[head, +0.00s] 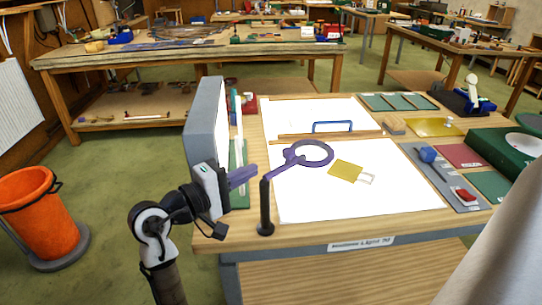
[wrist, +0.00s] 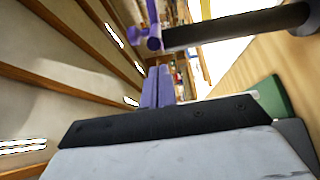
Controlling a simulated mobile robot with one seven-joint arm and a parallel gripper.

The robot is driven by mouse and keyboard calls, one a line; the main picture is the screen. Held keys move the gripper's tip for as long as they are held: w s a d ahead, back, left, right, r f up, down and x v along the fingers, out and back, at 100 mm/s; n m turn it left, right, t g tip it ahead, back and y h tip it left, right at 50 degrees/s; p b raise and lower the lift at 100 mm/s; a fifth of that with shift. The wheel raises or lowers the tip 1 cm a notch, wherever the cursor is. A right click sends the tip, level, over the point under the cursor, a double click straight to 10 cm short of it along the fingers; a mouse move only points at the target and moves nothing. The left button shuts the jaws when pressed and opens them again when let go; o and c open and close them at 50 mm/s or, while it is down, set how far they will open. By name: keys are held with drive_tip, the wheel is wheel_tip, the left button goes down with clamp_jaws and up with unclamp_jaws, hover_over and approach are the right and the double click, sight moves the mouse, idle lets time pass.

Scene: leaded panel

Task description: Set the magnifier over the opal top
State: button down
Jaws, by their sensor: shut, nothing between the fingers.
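The magnifier is a purple ring (head: 331,155) on a purple arm, carried by a black post (head: 265,205) at the bench's front left. In the head view the ring overlaps the back left part of the front white opal top (head: 410,190) and the wooden strip behind it. My gripper (head: 256,170) is shut and empty, just left of the post's upper end. In the wrist view my purple fingers (wrist: 158,70) lie together, with the magnifier's purple part (wrist: 153,43) and the black post (wrist: 240,28) beyond them. I see no clear contact.
A yellow glass piece (head: 344,171) and a pale frame lie on the white top. A grey upright panel (head: 202,125) stands left of it. A grey tray (head: 440,175) with blue and red items and a green box (head: 505,155) are at the right. An orange bin (head: 40,215) stands far left.

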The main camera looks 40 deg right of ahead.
sight(296, 155)
drive_tip(key=d+p, duration=0.3)
drive_tip(key=d, duration=0.6)
drive_tip(key=shift+w+d, duration=0.25)
drive_tip(key=shift+w, duration=0.1)
drive_tip(key=m+g, duration=0.1)
drive_tip(key=g, duration=0.1)
drive_tip(key=s+m+g+b, duration=0.1)
drive_tip(key=g, duration=0.1)
drive_tip(key=shift+d+m, duration=0.2)
drive_tip(key=shift+m, duration=0.2)
drive_tip(key=shift+a, duration=0.1)
